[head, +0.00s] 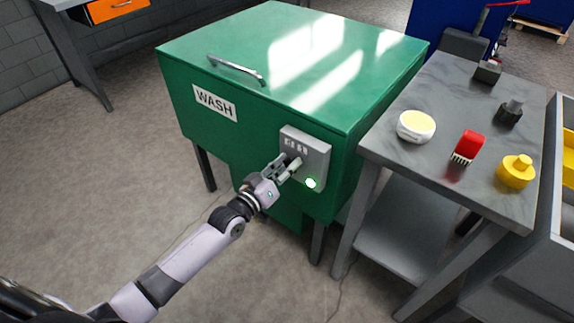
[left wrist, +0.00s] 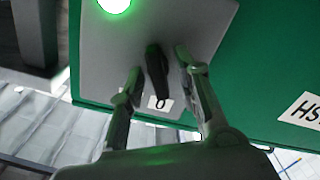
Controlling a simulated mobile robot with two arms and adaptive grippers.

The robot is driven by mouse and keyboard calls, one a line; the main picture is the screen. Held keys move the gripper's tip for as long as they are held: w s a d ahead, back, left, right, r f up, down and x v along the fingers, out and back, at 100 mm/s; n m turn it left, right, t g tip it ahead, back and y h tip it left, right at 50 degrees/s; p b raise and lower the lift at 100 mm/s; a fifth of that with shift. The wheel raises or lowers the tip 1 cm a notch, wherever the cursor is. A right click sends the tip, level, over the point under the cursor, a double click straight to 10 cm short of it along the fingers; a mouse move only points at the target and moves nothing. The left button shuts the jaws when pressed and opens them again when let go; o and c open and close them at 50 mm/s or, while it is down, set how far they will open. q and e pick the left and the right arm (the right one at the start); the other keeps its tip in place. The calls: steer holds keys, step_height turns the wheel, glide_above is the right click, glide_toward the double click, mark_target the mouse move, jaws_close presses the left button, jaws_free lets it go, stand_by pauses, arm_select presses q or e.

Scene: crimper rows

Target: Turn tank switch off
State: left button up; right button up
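The green wash tank (head: 270,65) has a closed lid and a WASH label. A grey switch box (head: 312,150) is on its front right, with a lit green lamp (head: 310,183); the lamp also glows in the left wrist view (left wrist: 115,3). My left gripper (head: 287,166) is at the box. In the left wrist view its fingers (left wrist: 160,70) are apart, one on each side of the black switch handle (left wrist: 156,73), with small gaps visible. One end of the handle lies by a "0" mark; which end points is unclear. My right gripper is out of view.
A grey side table (head: 440,105) right of the tank holds a white round tub (head: 416,127), a red brush (head: 467,147), a yellow knobbed piece (head: 516,171) and dark pieces (head: 509,112). The floor (head: 110,165) left of the tank is clear.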

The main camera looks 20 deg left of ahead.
arm_select(q)
steer(key=shift+s, duration=0.1)
steer(key=v, duration=1.1)
steer(key=shift+s+a, duration=0.15)
steer(key=shift+s, duration=0.25)
